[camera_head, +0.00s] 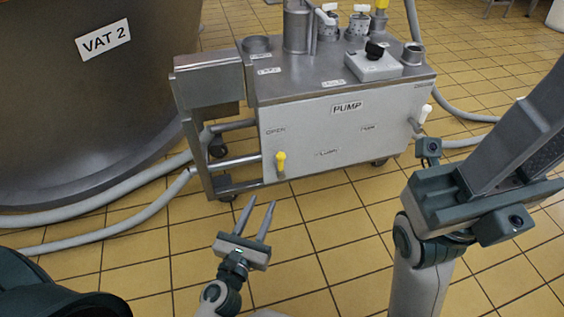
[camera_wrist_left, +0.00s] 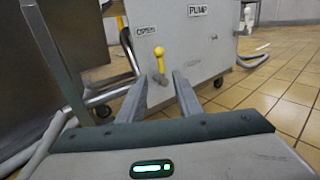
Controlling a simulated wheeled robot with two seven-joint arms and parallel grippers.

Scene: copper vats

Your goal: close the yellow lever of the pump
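The yellow lever (camera_head: 281,161) stands roughly upright on the lower left of the pump's front panel, below the word OPEN. In the left wrist view the lever (camera_wrist_left: 159,59) shows just beyond the fingertips, between them in the picture. The pump (camera_head: 345,131) is a grey metal box on wheels. My left gripper (camera_head: 259,203) is open and empty, its fingers pointing at the panel, apart from the lever; it also shows in the left wrist view (camera_wrist_left: 163,80). My right arm is at the right of the head view; whether its gripper is open cannot be made out.
A large dark vat (camera_head: 70,130) marked VAT 2 stands at the left. Grey hoses (camera_head: 110,233) run over the floor beside it. A white-handled lever (camera_head: 424,114) is on the pump's right end. The yellow tiled floor (camera_head: 330,225) before the pump is clear.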

